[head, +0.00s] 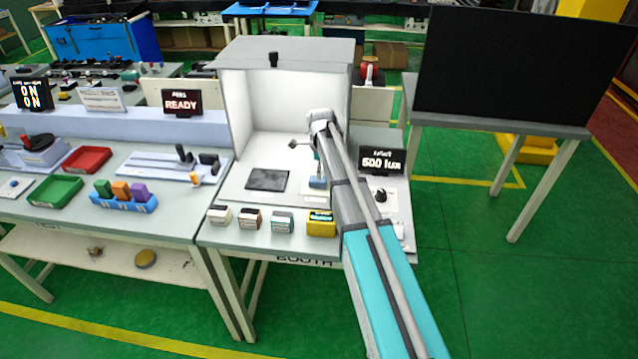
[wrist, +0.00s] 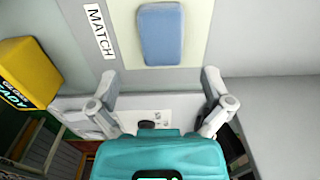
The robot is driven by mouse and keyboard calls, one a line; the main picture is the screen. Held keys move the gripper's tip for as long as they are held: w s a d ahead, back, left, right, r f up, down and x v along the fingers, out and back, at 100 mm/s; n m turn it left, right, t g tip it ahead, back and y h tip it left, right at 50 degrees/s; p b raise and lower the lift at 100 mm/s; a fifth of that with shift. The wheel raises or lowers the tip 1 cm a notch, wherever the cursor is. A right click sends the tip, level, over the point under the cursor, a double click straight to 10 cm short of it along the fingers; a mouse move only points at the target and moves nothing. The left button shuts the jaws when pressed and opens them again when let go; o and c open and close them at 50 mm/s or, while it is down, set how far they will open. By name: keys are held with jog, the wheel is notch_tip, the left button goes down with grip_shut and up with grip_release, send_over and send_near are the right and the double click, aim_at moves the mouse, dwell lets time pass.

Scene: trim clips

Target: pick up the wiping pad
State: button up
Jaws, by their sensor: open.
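A blue pad with rounded corners, the likely wiping pad (wrist: 161,34), lies flat on a cream patch marked MATCH in the wrist view. In the head view the blue pad (head: 318,183) shows just left of my arm, on the booth bench. My gripper (wrist: 160,80) is open and empty. Its two fingers are spread wider than the pad, which appears beyond the fingertips and apart from them. In the head view my arm hides most of the gripper.
A yellow box (head: 321,223) stands at the bench's front edge, and also shows in the wrist view (wrist: 30,73). Small boxes (head: 250,219) stand left of it. A dark square (head: 268,179) lies left of the pad. The booth wall (head: 290,104) rises behind; a display (head: 381,161) stands right.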

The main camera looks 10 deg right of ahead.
aim_at(322, 180)
jog(key=shift+f, duration=0.1)
jog(key=shift+d+f+b, duration=0.2)
jog(key=shift+f+b, duration=2.35)
jog(key=shift+b, duration=0.1)
jog(key=c, duration=1)
